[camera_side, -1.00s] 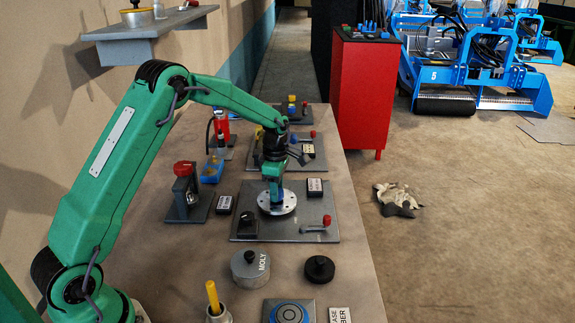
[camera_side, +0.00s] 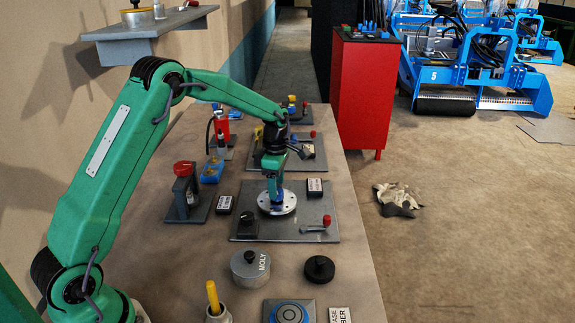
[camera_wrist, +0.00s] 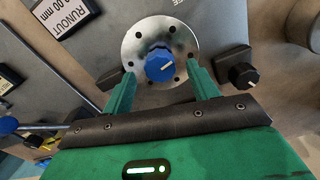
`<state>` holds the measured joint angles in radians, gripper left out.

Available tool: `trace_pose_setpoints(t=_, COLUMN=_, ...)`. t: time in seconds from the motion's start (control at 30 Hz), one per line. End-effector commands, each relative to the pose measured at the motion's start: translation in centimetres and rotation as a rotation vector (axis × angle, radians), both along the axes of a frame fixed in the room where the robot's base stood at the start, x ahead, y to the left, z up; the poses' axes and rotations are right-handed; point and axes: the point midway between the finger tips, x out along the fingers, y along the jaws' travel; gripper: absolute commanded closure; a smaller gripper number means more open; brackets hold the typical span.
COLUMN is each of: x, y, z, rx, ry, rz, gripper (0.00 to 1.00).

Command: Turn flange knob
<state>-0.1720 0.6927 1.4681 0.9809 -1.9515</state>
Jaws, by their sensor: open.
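The flange (camera_side: 288,203) is a silver disc with bolt holes on a grey plate (camera_side: 325,222). In the wrist view the flange (camera_wrist: 184,41) has a blue knob (camera_wrist: 161,65) with a white pointer line at its centre. My gripper (camera_side: 274,200) points down over the flange in the side view and hides most of the knob. In the wrist view my gripper (camera_wrist: 160,80) is open, with one green finger on each side of the blue knob. Gaps show between the fingers and the knob. Its contact with the flange cannot be told.
A black knob (camera_side: 248,222) and a red-tipped lever (camera_side: 326,221) share the plate. A red-topped stand (camera_side: 184,170) is to the left. Bare bench lies between these.

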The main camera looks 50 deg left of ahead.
Motion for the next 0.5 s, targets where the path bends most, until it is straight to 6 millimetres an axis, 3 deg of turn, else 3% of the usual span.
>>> trace_pose_setpoints(t=0.3, x=0.1, y=0.0, z=4.2, rx=0.001, ry=-0.004, rz=0.001, gripper=0.41)
trace_pose_setpoints(t=0.5, x=0.0, y=0.0, z=5.8, rx=0.000, ry=-0.002, rz=0.001, gripper=0.41)
